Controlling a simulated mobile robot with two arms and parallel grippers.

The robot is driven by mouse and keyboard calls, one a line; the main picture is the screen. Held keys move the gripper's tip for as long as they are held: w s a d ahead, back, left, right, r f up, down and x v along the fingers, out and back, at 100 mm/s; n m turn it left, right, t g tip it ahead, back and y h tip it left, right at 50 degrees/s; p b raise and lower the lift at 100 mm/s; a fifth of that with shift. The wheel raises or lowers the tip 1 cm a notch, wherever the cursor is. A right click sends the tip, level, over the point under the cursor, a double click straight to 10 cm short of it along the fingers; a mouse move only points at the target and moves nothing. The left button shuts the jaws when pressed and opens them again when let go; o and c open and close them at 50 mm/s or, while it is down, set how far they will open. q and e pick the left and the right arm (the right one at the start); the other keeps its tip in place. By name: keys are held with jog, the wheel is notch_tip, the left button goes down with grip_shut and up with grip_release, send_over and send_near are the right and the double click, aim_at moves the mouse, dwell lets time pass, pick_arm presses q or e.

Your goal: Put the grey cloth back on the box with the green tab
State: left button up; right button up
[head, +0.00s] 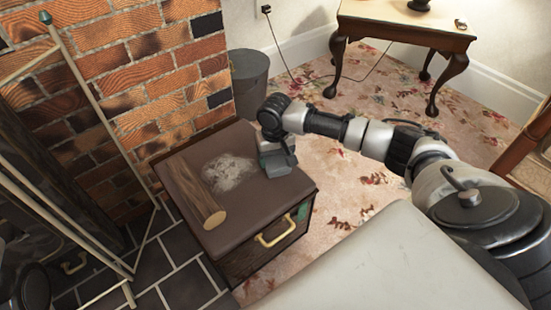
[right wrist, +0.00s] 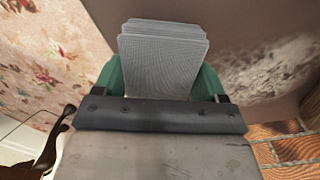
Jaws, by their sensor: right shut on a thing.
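The box (head: 235,232) is dark wood with a brown top, a brass handle on its front and a green tab (head: 303,211) near its front right corner. My right gripper (head: 276,160) is over the right part of the box top. In the right wrist view, its green fingers (right wrist: 160,78) are shut on the folded grey cloth (right wrist: 160,50), with the brown top behind. I cannot tell whether the cloth touches the top. The gripper partly hides the cloth in the head view. My left gripper is not in view.
A log (head: 192,192) lies along the left of the box top, beside a pale ashy smudge. A grey bin (head: 249,82) stands behind the box. The brick wall (head: 150,80) and a brass-framed screen are to the left. A wooden side table (head: 400,22) stands at the back right.

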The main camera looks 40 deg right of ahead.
jog(key=o, duration=0.8)
jog(key=shift+f, duration=0.1)
